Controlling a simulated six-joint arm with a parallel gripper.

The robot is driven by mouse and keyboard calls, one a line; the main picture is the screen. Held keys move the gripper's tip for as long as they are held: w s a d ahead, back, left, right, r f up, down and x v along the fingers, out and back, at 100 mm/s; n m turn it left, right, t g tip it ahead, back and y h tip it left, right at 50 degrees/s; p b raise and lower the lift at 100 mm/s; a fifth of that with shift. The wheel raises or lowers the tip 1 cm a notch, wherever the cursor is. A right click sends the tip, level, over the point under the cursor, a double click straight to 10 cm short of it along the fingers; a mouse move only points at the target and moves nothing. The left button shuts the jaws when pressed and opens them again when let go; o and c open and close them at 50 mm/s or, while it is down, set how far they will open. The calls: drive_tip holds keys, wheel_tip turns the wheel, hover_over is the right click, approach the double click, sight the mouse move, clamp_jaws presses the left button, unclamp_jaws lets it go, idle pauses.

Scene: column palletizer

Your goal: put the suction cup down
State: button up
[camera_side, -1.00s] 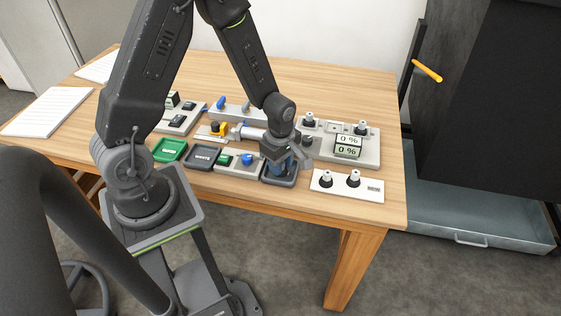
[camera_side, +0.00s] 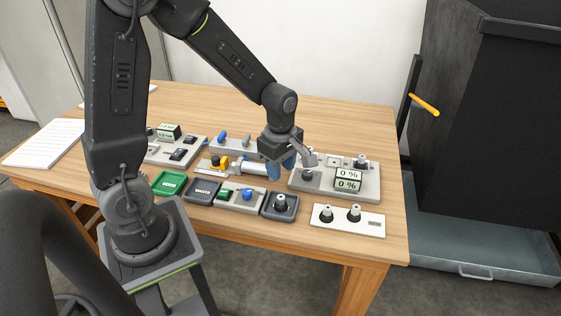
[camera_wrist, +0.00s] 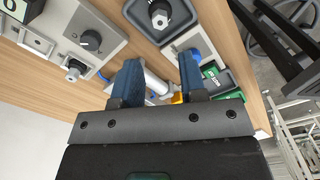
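A suction cup with a dark base and a pale top (camera_side: 281,203) stands upright in a small dark tray (camera_side: 293,213) at the table's front. In the wrist view this cup (camera_wrist: 159,15) sits in its tray at the top, apart from my fingers. My gripper (camera_side: 282,167) is above and behind the tray, by the grey panel with the displays. In the wrist view the blue fingers of my gripper (camera_wrist: 161,58) are apart with nothing held between them. Two similar cups (camera_side: 327,213) stand on a white plate at the right.
The grey panel (camera_side: 320,186) has a knob, two 0 % displays and another cup (camera_side: 361,161). A green tray (camera_side: 168,184), a waste tray (camera_side: 203,190) and a button box (camera_side: 240,198) line the front. A silver cylinder (camera_side: 250,165) lies behind them.

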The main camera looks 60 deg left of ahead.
drive_tip(key=s+d+r+m+t, duration=0.2)
drive_tip(key=s+d+r+m, duration=0.1)
drive_tip(key=s+r+m, duration=0.3)
drive_tip(key=s+d+r+m+t, duration=0.3)
drive_tip(key=s+r+m, duration=0.3)
drive_tip(key=r+m, duration=0.5)
drive_tip(key=m, duration=0.4)
drive_tip(key=shift+s+t, duration=0.3)
